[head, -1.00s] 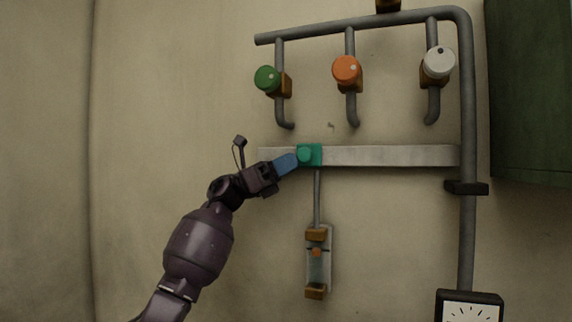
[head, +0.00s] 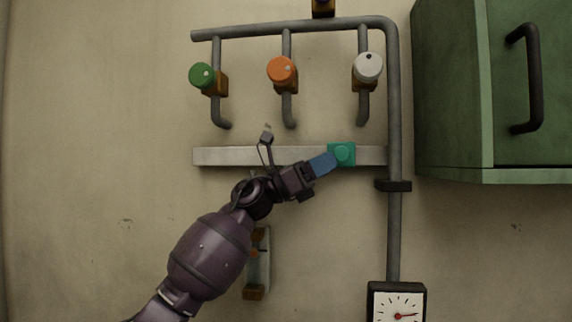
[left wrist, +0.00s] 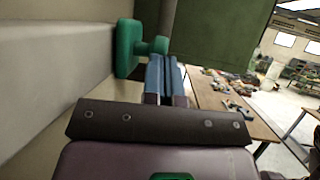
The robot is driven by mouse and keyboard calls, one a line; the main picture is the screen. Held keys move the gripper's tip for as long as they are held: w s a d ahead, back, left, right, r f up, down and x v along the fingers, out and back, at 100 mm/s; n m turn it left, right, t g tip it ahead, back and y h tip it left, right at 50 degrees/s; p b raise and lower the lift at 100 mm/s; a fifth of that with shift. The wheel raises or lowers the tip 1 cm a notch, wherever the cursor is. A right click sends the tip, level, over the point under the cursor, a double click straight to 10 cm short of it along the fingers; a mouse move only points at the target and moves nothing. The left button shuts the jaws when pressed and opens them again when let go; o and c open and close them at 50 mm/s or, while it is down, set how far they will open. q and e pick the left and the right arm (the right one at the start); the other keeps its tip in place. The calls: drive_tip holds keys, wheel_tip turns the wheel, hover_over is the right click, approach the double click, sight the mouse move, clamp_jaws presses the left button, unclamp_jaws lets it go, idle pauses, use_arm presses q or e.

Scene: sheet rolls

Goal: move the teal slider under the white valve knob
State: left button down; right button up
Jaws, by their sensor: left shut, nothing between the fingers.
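The teal slider (head: 342,154), with a round knob on its front, sits on the pale horizontal rail (head: 230,156) near its right end. It is between the orange and white valves, slightly left of the white valve's pipe end. The white valve knob (head: 368,67) is above and to the right. My left gripper (head: 328,162) is shut, its blue fingers against or very near the slider's left side, holding nothing. In the left wrist view the shut blue fingers (left wrist: 164,66) are beside the teal slider's knob (left wrist: 158,46); contact is hard to tell. My right gripper is not in view.
An orange knob (head: 282,69) and a green knob (head: 202,75) are on pipes further left. A vertical pipe (head: 394,235) crosses the rail's right end. A green cabinet (head: 460,100) is at the right, a gauge (head: 397,303) below. A sight glass (head: 262,265) is partly behind my arm.

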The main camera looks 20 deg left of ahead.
sight(347, 160)
use_arm(q)
drive_tip(key=shift+w+d, duration=0.25)
drive_tip(key=shift+d, duration=0.85)
drive_tip(key=shift+w+d, duration=0.25)
drive_tip(key=shift+d, duration=0.85)
